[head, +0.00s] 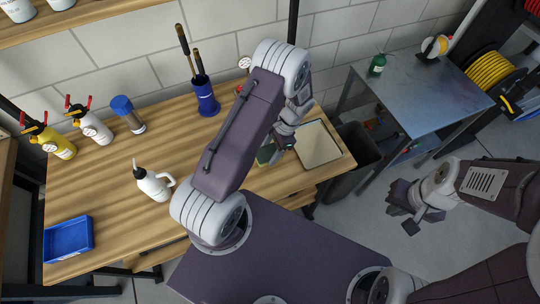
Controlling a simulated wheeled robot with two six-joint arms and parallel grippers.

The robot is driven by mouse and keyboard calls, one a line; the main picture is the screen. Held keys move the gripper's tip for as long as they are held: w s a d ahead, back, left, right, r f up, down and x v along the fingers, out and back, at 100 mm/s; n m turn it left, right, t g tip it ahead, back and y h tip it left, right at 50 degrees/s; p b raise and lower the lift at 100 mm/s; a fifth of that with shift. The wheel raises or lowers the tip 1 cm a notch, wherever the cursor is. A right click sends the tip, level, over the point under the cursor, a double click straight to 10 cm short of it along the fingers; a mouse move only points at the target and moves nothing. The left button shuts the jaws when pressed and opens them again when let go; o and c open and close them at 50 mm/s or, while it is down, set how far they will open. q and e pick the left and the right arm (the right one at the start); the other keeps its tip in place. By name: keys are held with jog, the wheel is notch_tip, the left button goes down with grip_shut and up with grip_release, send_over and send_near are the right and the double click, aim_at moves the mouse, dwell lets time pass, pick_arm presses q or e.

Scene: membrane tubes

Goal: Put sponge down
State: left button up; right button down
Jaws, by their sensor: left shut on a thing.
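My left gripper (273,148) is low over the right part of the wooden table (100,190), partly hidden behind my own arm. It is shut on a small green and yellowish sponge (265,154). The sponge is just left of a pale, shallow rectangular tray (319,144). I cannot tell whether the sponge touches the tabletop. My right gripper (406,212) hangs over the floor to the right of the table, with its fingers apart and nothing between them.
A white bottle (153,184) stands mid-table and a blue tray (68,240) lies at front left. A blue cup with brushes (205,97) and several bottles stand along the back. A dark bin (355,150) and a metal table (425,90) are to the right.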

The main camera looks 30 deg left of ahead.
aim_at(270, 156)
pick_arm(q)
notch_tip(270, 156, down, 4)
jog(key=shift+d+r+p, duration=0.1)
jog(key=shift+d+p, duration=0.05)
jog(key=shift+p, duration=0.25)
jog(key=shift+f, duration=0.25)
jog(key=o, duration=1.3)
jog(key=shift+r, duration=0.35)
jog(key=b+v, duration=0.2)
jog(key=v, duration=0.9)
jog(key=s+d+r+n+t+h, duration=0.1)
jog(key=s+r+n+t+h, duration=0.2)
jog(key=s+r+n, duration=0.5)
jog(key=s+t, duration=0.1)
jog(key=s, duration=0.3)
jog(key=shift+d+r+n+t, duration=0.25)
jog(key=shift+d+n+t, duration=0.05)
jog(key=shift+d, duration=0.1)
